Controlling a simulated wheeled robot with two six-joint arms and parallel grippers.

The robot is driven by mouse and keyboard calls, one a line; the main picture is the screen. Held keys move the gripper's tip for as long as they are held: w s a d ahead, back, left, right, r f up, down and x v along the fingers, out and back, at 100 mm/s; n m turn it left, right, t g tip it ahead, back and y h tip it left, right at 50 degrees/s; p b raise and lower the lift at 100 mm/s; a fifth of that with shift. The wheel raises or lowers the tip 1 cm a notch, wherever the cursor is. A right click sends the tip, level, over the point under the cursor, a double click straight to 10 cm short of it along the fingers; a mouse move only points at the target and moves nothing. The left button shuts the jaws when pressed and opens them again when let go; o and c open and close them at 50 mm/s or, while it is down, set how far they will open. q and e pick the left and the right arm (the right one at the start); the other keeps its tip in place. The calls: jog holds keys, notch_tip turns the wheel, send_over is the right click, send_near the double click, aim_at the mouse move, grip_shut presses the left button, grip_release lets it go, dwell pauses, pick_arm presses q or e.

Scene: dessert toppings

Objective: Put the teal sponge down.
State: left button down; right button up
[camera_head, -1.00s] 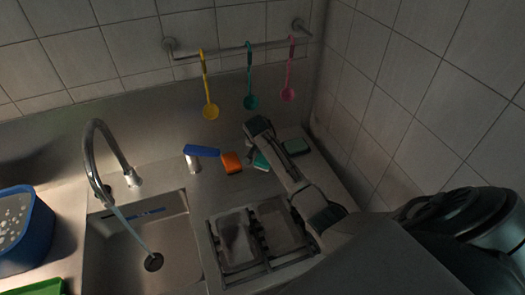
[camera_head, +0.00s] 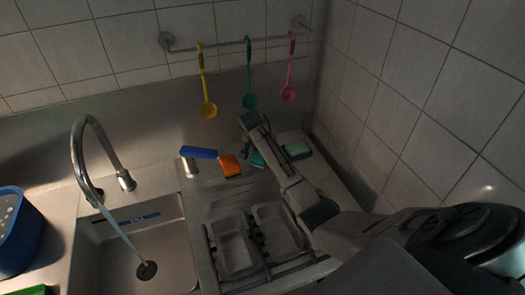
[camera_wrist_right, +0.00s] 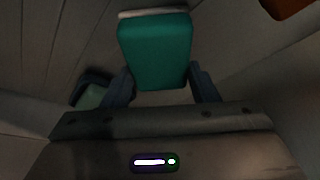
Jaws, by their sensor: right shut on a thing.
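The teal sponge (camera_wrist_right: 155,50) fills the upper middle of the right wrist view, between the two dark fingers of my right gripper (camera_wrist_right: 162,85). A pale strip shows along its far edge. In the head view only a small part of the teal sponge (camera_head: 257,159) shows beside my right arm, which covers the rest. My right gripper is shut on the sponge, over the back of the counter, between an orange sponge (camera_head: 230,166) and a green sponge (camera_head: 297,150). I cannot tell whether the teal sponge touches the counter. My left gripper is not in view.
A blue-headed object (camera_head: 198,152) stands left of the orange sponge. The sink with running tap (camera_head: 82,150) is at the left, beside a blue container (camera_head: 18,235). Metal trays (camera_head: 236,247) sit in front. Ladles (camera_head: 249,100) hang on the back wall.

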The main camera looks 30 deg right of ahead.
jog(key=o, duration=0.9)
jog(key=shift+f, duration=0.1)
jog(key=shift+r, duration=0.2)
jog(key=b+v, duration=0.2)
jog(key=v, duration=1)
jog(key=shift+b, duration=0.35)
